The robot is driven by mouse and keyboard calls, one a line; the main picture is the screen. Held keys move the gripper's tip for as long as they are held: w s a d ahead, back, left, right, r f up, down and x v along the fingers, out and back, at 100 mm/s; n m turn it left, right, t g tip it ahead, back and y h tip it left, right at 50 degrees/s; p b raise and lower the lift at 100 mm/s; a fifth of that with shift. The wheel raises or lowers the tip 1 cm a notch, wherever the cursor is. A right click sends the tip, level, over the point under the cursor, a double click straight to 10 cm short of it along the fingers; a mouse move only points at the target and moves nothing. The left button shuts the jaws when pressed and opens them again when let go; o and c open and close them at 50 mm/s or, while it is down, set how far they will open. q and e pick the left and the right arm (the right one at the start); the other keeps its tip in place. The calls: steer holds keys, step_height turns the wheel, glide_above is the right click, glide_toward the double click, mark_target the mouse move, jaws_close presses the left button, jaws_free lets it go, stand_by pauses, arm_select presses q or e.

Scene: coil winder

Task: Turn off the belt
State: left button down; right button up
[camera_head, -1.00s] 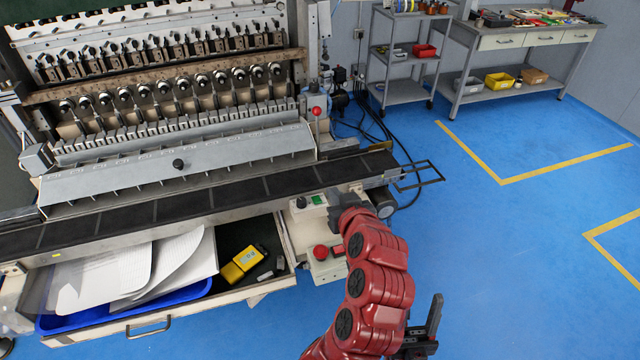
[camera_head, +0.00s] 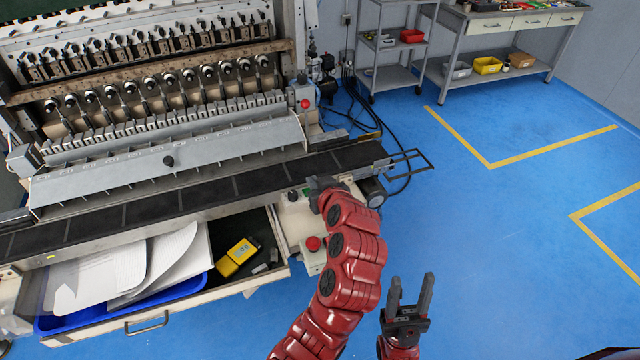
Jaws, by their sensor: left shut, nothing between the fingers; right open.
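The dark belt (camera_head: 210,192) runs along the front of the coil winder. A pale control box (camera_head: 294,212) sits below the belt's right part. It carries a dark knob (camera_head: 292,196), and a bit of green shows beside the knob. A red mushroom button (camera_head: 313,243) sits on a pale box just below. My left gripper (camera_head: 314,185) is shut and empty at the control box, beside the knob and over most of the green part; whether it touches is unclear. My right gripper (camera_head: 409,288) is open and empty, upright over the blue floor to the right.
An open drawer (camera_head: 140,325) below the belt holds papers, a blue tray and a yellow device (camera_head: 237,256). Another red button (camera_head: 305,103) is on the machine's right post. A shelf rack (camera_head: 390,78) and a workbench stand behind. Floor to the right is clear.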

arm_select(q)
steer(key=p+x, duration=0.1)
steer(key=x, duration=0.2)
steer(key=shift+w+a+f, duration=0.1)
steer(key=shift+w+a, duration=0.15)
steer(key=shift+w, duration=0.05)
steer(key=shift+s+d+f+p, duration=0.15)
steer(key=shift+s+f+p, duration=0.1)
steer(key=shift+f, duration=0.35)
steer(key=shift+s+d+f+p, duration=0.1)
steer(key=shift+s+f+p, duration=0.1)
steer(key=shift+f, duration=0.45)
steer(key=shift+s+f, duration=0.1)
steer(key=shift+f, duration=0.65)
steer(key=b, duration=0.3)
steer(key=f+t+b, duration=0.1)
steer(key=b, duration=0.2)
steer(key=shift+s+d, duration=0.1)
steer(key=shift+s, duration=0.15)
steer(key=shift+r, duration=0.75)
